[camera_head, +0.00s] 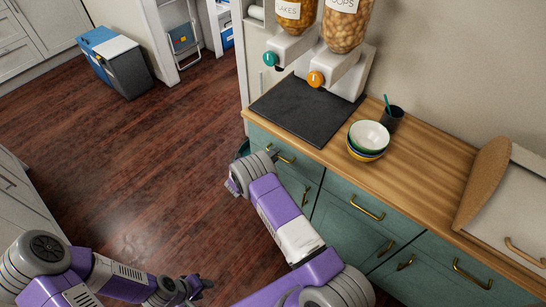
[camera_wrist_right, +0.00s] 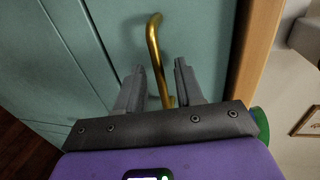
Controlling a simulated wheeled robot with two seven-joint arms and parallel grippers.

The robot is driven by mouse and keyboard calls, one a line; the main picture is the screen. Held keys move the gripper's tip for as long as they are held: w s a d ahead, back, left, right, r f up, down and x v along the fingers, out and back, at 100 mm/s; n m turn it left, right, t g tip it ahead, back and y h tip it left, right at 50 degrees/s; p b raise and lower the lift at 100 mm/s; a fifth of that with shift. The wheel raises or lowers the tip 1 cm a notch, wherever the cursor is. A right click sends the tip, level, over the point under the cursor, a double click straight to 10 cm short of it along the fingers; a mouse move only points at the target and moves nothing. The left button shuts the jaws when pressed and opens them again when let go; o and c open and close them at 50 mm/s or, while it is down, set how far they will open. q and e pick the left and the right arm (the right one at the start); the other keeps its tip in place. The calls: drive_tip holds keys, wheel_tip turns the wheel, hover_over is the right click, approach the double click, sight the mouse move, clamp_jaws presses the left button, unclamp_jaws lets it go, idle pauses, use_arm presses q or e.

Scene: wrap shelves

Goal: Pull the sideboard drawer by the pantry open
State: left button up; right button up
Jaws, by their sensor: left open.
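The teal sideboard has a row of top drawers with brass handles. Its left drawer (camera_head: 262,145) looks closed, with its handle (camera_head: 282,158) just beyond my right wrist in the head view. In the right wrist view a brass handle (camera_wrist_right: 154,45) on a teal front runs down between the two fingers of my right gripper (camera_wrist_right: 162,84). The fingers are apart, with gaps beside the handle; I cannot tell whether either touches it. My right wrist hides those fingers in the head view. My left gripper (camera_head: 196,287) is open and empty, low over the floor.
The wooden countertop (camera_head: 425,165) holds a dark mat (camera_head: 305,108), cereal dispensers (camera_head: 345,70), stacked bowls (camera_head: 369,137) and a dark cup (camera_head: 392,117). A blue and grey bin (camera_head: 125,70) stands at the back left. The wood floor (camera_head: 130,150) between is clear.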

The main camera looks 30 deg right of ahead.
clamp_jaws()
idle(1.4)
